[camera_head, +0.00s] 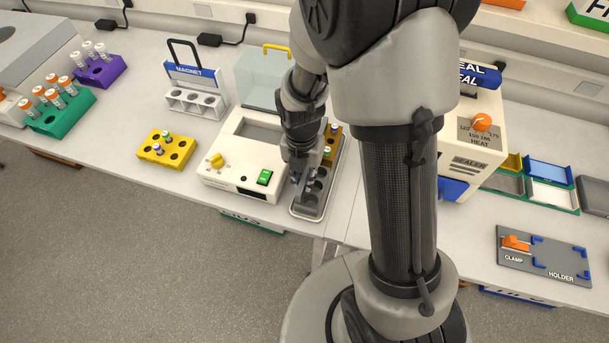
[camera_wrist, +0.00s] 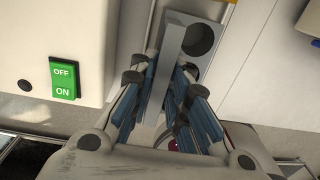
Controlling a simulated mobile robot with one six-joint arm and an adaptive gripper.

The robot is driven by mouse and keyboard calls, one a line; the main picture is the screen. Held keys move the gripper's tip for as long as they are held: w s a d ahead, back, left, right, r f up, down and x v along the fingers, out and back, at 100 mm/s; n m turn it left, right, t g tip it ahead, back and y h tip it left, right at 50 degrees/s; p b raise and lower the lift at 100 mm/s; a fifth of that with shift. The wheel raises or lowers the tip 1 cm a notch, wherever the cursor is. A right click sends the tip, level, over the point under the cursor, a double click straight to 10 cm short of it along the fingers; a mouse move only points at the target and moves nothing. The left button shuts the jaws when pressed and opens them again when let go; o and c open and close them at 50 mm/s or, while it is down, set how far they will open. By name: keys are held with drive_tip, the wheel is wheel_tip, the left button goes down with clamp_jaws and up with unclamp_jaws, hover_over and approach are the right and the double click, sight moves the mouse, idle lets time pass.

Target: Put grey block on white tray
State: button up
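A grey block (camera_head: 311,198) with dark round holes sits in a long pale grey holder (camera_head: 327,200), right of the white machine. In the wrist view, the grey block (camera_wrist: 201,38) shows its holes and a raised flat wall. My gripper (camera_head: 303,180) points down at the block. In the wrist view, my gripper's blue-padded fingers (camera_wrist: 167,72) lie on both sides of that wall. I cannot tell whether they press on it. A white tray (camera_head: 552,196) lies in a green frame at the right, well apart from my gripper.
The white machine (camera_head: 242,155) with a green switch stands close left of my gripper. A yellow block (camera_head: 334,134) with vials is at the holder's far end. The sealer (camera_head: 475,140) stands right of my arm. A clamp-and-holder plate (camera_head: 540,255) lies at the bench's front right.

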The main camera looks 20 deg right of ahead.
drive_tip(key=o, duration=0.3)
drive_tip(key=shift+s, duration=0.1)
wheel_tip(320, 180, up, 12)
drive_tip(key=r+p, duration=0.1)
drive_tip(key=p, duration=0.3)
drive_tip(key=s+r+m+t, duration=0.2)
drive_tip(key=s+r+m, duration=0.5)
drive_tip(key=m, duration=0.7)
drive_tip(key=s+r+m+t, duration=0.2)
drive_tip(key=s+r+m, duration=0.6)
drive_tip(key=m, duration=0.6)
drive_tip(key=shift+r+m+t, duration=0.2)
drive_tip(key=shift+m+t, duration=0.2)
